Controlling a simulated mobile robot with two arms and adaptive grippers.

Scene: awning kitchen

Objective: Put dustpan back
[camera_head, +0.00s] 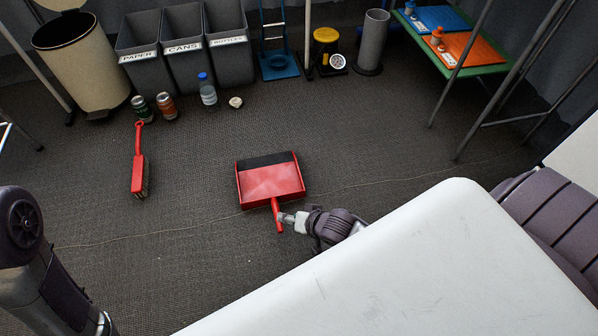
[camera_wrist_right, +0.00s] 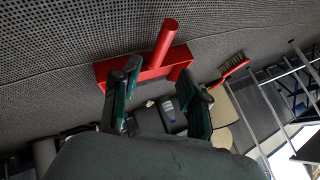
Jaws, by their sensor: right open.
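The red dustpan (camera_head: 270,182) lies on the dark floor, its handle pointing toward me. Its red handle (camera_wrist_right: 164,42) shows in the right wrist view, beyond and between the fingertips in the picture. My right gripper (camera_head: 284,219) is beside the handle's lower end, at its right; I cannot tell whether it touches. In the right wrist view the two dark fingers (camera_wrist_right: 159,72) stand apart and nothing is held between them. My left arm shows at the lower left of the head view, but its gripper is out of view.
A red brush (camera_head: 138,172) lies left of the dustpan, near two cans (camera_head: 166,106), a bottle (camera_head: 208,92) and a small white item (camera_head: 235,102). Grey bins (camera_head: 183,45) and a beige bin (camera_head: 85,72) stand behind. A large white surface fills the lower right, hiding most of my right arm.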

